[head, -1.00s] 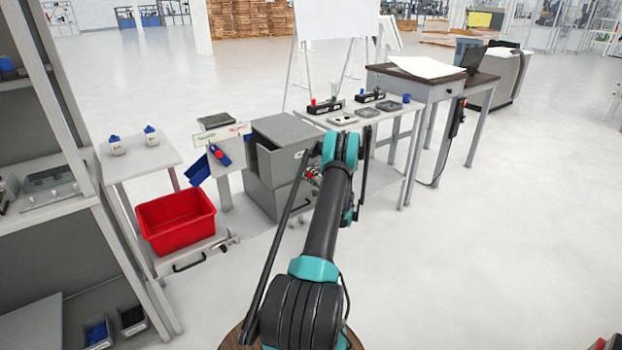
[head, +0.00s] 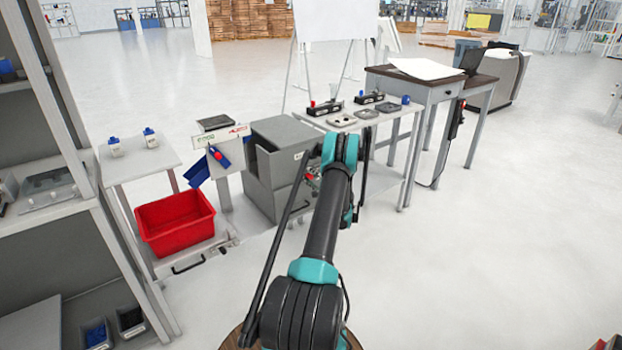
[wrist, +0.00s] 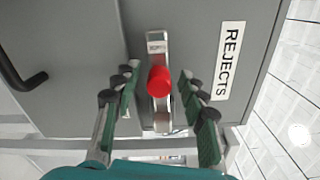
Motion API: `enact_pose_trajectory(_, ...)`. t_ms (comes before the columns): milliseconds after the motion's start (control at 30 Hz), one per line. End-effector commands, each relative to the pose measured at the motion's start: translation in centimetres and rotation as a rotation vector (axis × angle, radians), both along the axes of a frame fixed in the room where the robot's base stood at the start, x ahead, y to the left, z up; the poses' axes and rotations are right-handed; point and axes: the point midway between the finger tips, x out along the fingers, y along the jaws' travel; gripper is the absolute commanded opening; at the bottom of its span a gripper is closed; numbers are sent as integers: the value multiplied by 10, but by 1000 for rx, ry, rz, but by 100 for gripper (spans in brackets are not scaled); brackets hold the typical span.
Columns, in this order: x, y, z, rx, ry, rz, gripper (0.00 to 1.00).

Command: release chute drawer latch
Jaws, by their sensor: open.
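I cannot tell whether a finger touches the knob. In the head view the grey chute cabinet (head: 284,140) stands in the middle; my arm hides part of its front and most of my gripper.
A white REJECTS label (wrist: 229,60) is right of the latch, and a black handle (wrist: 25,75) is at the left. A red bin (head: 176,222) stands left of the cabinet. A table with fixtures (head: 340,122) is to its right. Open floor lies at the right.

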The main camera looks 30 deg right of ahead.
Motion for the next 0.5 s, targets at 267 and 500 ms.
enact_pose_trajectory(267,-29,-3,0,0,0,-2,42)
enact_pose_trajectory(500,-79,-7,0,0,0,-3,42)
